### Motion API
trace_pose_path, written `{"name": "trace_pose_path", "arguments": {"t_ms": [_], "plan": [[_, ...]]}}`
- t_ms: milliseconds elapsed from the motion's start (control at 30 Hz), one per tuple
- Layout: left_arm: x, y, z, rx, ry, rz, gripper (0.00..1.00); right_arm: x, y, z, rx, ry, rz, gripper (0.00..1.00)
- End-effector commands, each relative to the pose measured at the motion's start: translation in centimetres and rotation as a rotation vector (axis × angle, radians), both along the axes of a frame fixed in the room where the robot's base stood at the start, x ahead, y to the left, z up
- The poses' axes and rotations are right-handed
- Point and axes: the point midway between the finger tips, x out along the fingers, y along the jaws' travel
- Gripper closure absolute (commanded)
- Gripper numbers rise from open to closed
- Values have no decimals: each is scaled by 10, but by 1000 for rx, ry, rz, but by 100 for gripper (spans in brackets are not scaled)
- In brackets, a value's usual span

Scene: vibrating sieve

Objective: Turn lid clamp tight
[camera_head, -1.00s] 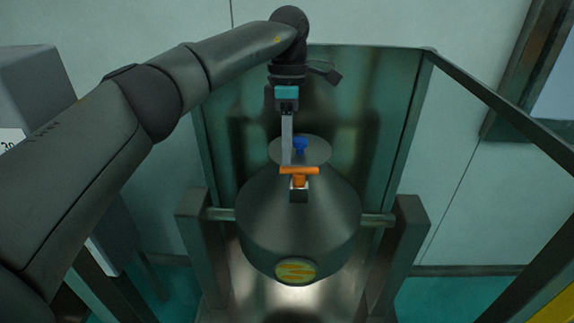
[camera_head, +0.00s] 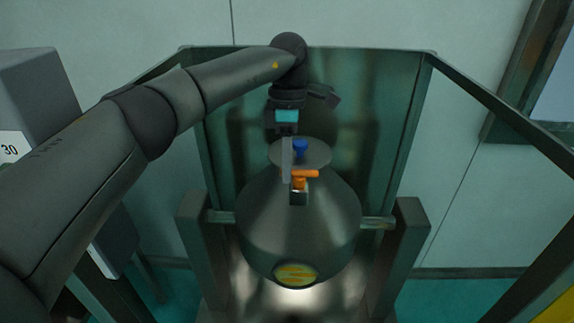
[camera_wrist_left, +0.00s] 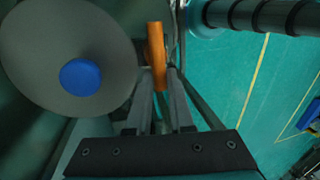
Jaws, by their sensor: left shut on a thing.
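The lid clamp has an orange T-shaped handle (camera_head: 305,174) on a small metal block (camera_head: 299,197) at the front of the grey vessel (camera_head: 297,235). The round grey lid (camera_head: 318,153) with a blue knob (camera_head: 300,146) sits on the vessel's top. My left gripper (camera_head: 287,178) comes down from above and is shut on the orange handle at its left end. In the left wrist view the orange handle (camera_wrist_left: 157,50) stands between my two fingertips, with the lid (camera_wrist_left: 45,45) and blue knob (camera_wrist_left: 80,77) to the left. My right gripper is not in view.
The vessel hangs between two metal posts (camera_head: 405,255) on side pivots. A metal frame with a panel (camera_head: 390,95) stands behind it, and a sloping rail (camera_head: 500,110) runs at the right. A grey cabinet (camera_head: 35,90) is at the left.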

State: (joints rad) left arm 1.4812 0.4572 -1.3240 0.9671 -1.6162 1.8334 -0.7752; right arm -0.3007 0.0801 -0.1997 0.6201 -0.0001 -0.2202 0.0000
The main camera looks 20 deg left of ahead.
Motion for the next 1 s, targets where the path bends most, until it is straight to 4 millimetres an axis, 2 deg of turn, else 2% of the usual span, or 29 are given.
{"name": "trace_pose_path", "arguments": {"t_ms": [533, 767, 1000], "plan": [[-1, 0, 1, -1, 0, 54, 100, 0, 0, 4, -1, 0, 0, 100], [-5, -1, 2, -2, -1, 200, 100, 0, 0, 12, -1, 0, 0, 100], [-10, -4, 2, -4, 0, 421, 100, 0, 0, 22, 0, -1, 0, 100]]}}
